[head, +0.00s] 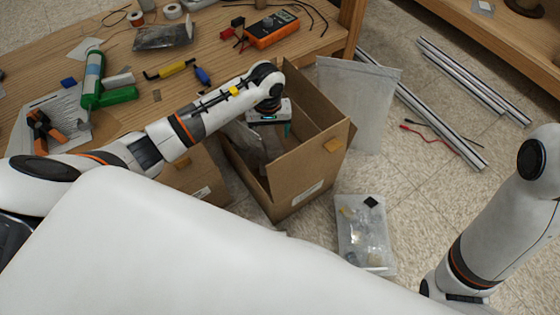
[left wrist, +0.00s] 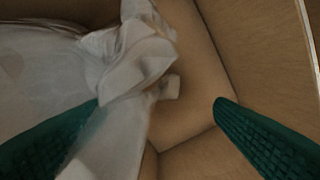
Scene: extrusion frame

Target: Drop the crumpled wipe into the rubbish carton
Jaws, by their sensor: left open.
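The rubbish carton (head: 307,187) is an open brown cardboard box on the floor, by the workbench's front edge. My left gripper (head: 277,133) reaches down into its opening, and its lower part is partly hidden by the walls. In the left wrist view, my left gripper (left wrist: 160,106) has its green fingers apart, with brown cardboard behind them. The crumpled white wipe (left wrist: 130,65) lies by the left finger and overlaps its tip in the picture. I cannot tell whether they touch. The right finger is clear of it. My right gripper is out of view.
A pale translucent sheet (head: 245,143) shows at the carton's left side. A clear bag (head: 362,228) of small parts lies on the floor, and a large clear bag (head: 357,100) stands behind the carton. Metal extrusions (head: 430,115) lie at right. The workbench (head: 150,100) holds several tools.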

